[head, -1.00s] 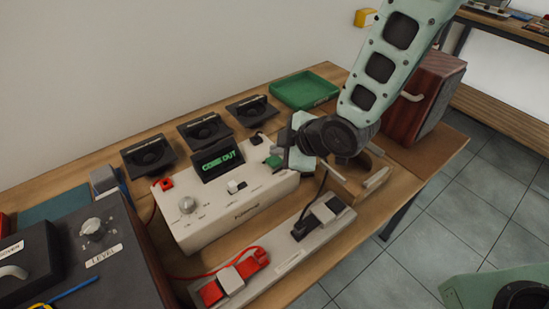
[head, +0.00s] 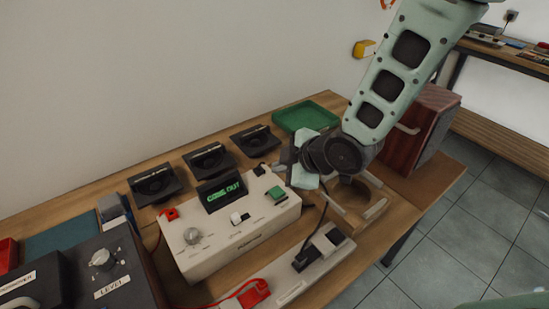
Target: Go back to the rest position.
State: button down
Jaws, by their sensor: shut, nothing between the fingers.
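Several black angled units (head: 207,161) line the wall. A green tray (head: 305,117) and a wooden cabinet (head: 422,128) stand beyond my arm. A power strip (head: 318,255) lies in front. A dark panel with a knob (head: 103,260) is at left. The floor at right is clear.

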jog(key=s+d+r+m+g+h, duration=0.2)
jog(key=s+d+r+m, duration=0.1)
jog(key=s, duration=0.4)
jog(key=s+d+r+m+g+h, duration=0.2)
jog(key=s+d+r+m, duration=0.1)
jog(key=s, duration=0.5)
jog(key=s+d+r+m+g+h, duration=0.2)
jog(key=s+d+r+m, duration=0.1)
jog(key=s, duration=0.5)
jog(key=shift+s+d+r+m, duration=0.25)
jog(key=shift+d+r+m, duration=0.15)
jog(key=shift+d+m, duration=0.5)
jog(key=c, duration=2.1)
grip_release()
jog(key=shift+c, duration=0.2)
